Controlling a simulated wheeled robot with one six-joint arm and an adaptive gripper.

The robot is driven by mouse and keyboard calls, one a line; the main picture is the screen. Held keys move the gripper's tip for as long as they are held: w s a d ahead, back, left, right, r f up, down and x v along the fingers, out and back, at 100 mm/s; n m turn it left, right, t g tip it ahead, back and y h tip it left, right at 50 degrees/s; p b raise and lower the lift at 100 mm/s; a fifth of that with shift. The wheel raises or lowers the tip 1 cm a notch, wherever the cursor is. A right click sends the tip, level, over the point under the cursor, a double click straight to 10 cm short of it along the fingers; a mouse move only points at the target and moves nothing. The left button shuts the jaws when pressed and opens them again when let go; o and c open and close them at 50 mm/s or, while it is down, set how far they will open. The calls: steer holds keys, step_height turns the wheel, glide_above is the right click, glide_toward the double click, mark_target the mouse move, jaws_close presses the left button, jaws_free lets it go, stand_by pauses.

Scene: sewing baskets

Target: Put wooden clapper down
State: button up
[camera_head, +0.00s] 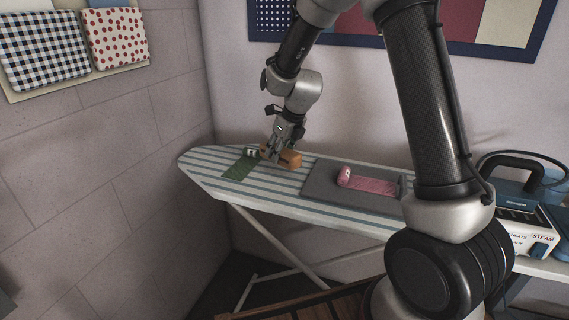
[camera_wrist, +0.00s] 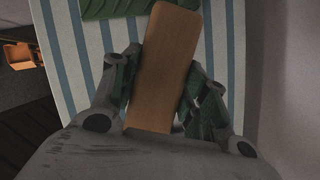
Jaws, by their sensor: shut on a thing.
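The wooden clapper (camera_head: 291,158) is a plain, light-brown block. In the wrist view the clapper (camera_wrist: 164,62) lies lengthwise between the two fingers of my gripper (camera_wrist: 166,95), with a finger against each long side. In the head view my gripper (camera_head: 277,150) is over the left part of the striped ironing board (camera_head: 215,180), shut on the clapper. The clapper is at or just above the board; I cannot tell whether it touches the cover. Part of it is hidden by the fingers.
A green cloth (camera_head: 240,167) lies left of the clapper. A grey mat (camera_head: 322,182) with a pink roll (camera_head: 368,183) lies to the right. A steam iron (camera_head: 522,190) stands at the far right. Walls border the board behind and left.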

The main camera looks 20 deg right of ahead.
mark_target(280, 162)
step_height(280, 162, down, 4)
steer(key=shift+f, duration=0.1)
steer(key=o, duration=1.2)
